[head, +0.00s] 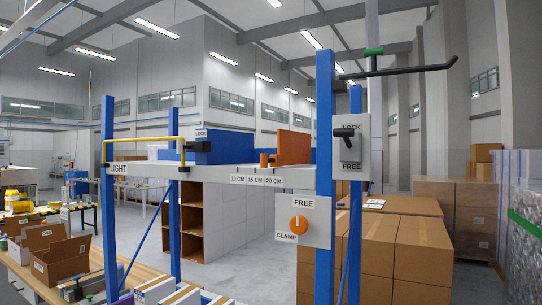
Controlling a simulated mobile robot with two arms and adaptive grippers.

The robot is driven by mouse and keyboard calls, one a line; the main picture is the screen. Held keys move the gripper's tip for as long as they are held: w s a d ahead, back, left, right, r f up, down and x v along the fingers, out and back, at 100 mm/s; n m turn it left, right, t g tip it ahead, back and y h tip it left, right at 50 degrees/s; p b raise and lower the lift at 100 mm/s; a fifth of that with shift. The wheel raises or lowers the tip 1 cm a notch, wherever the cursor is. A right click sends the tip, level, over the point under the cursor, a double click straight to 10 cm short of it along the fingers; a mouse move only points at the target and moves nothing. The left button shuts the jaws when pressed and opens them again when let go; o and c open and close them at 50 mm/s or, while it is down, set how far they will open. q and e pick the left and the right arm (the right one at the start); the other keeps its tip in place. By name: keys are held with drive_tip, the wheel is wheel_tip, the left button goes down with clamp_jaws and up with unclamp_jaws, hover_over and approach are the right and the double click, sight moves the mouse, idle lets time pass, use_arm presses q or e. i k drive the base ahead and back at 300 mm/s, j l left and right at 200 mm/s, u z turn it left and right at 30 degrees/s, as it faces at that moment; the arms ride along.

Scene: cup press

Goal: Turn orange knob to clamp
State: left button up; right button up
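The orange knob (299,225) is a round dial on a grey panel (319,235) fixed low on the right blue post. A FREE label (303,203) sits above the knob and a CLAMP label (286,237) sits at its lower left. The knob's grip looks roughly upright, toward FREE, but its exact setting is too small to tell. Nothing touches the knob. Neither of my grippers shows in the head view.
A long black handle (410,69) reaches right from the post top. An orange plate (294,147) stands on the grey platform. Cardboard boxes (421,248) are stacked behind, right of the knob.

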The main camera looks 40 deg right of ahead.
sight(299, 225)
drive_tip(key=z, duration=1.35)
drive_tip(key=i+j+z, duration=0.15)
drive_tip(key=j, duration=0.3)
